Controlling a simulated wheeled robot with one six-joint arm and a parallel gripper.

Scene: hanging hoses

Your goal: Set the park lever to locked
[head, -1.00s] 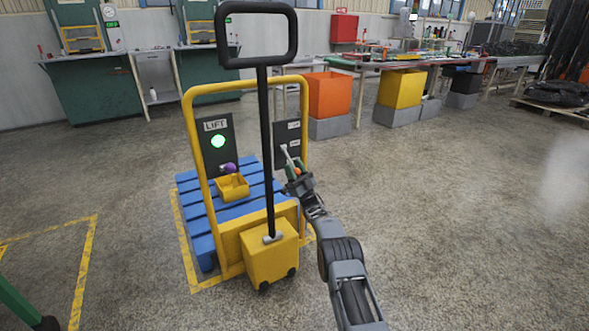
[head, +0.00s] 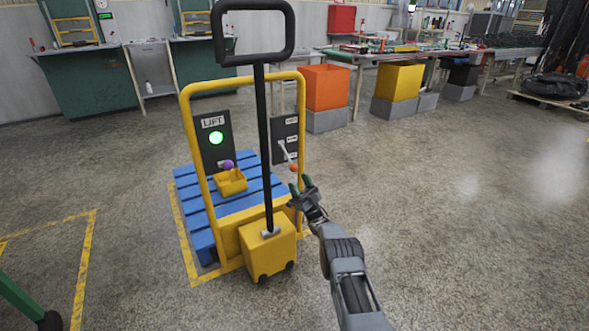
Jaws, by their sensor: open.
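The park lever (head: 286,152) is a pale rod on the dark right-hand panel (head: 279,148) of the yellow pallet truck (head: 186,160). It slopes down and to the right, ending in an orange knob (head: 294,167) below the lowest of three small labels. The labels are too small to read. My gripper (head: 300,185) is open and empty, with green-tipped fingers, just below and right of the knob. It appears apart from the knob, though the depth gap is hard to judge.
The truck's black tow handle (head: 264,150) stands upright just left of the lever. The LIFT panel (head: 216,140) has a lit green lamp, with a purple knob (head: 228,165) below it. A blue pallet (head: 190,190) lies behind. Floor to the right is clear.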

